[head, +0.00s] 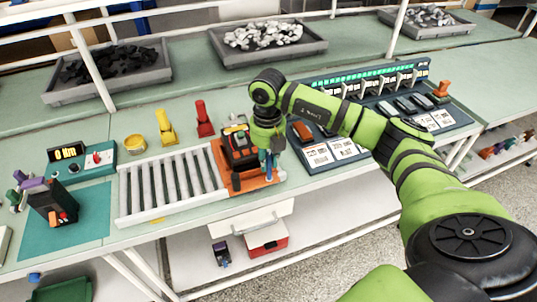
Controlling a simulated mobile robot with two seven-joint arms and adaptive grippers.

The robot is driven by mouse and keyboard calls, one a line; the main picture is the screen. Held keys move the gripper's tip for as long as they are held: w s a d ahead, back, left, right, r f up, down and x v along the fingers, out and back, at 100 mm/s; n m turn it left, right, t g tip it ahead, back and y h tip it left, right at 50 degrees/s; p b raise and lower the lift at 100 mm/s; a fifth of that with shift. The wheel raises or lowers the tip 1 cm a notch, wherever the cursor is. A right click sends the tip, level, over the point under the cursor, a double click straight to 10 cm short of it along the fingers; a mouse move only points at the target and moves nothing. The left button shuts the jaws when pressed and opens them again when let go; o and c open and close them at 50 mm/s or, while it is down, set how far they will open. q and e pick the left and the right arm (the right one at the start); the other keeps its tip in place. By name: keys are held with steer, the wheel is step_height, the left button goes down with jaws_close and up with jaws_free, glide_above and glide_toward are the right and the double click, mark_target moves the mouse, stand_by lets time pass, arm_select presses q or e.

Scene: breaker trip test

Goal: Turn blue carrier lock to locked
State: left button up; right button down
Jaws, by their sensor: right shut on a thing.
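An orange carrier (262,181) holding a dark breaker-like device (240,152) sits at the right end of the roller track (170,185). My right gripper (268,152) reaches down at the carrier's right side. It is shut on the blue carrier lock (267,165), a small blue piece at the carrier's right edge. The gripper's fingers and wrist hide part of the lock, so its exact angle cannot be told. My left gripper is not in view.
A dark panel (335,158) with switches and printed cards stands right of the carrier. Yellow (165,128) and red (204,120) holders stand behind the track. A dark device (52,203) stands on the teal mat (92,222) at left. Grey trays (268,50) line the back.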

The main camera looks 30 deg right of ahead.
steer(key=shift+w+d+r+m, duration=0.2)
steer(key=shift+d+m, duration=0.2)
steer(key=shift+m, duration=0.3)
steer(key=shift+m+p, duration=0.35)
steer(key=shift+m, duration=1.65)
steer(key=shift+p, duration=0.3)
steer(key=shift+m+p, duration=0.3)
steer(key=shift+m, duration=0.7)
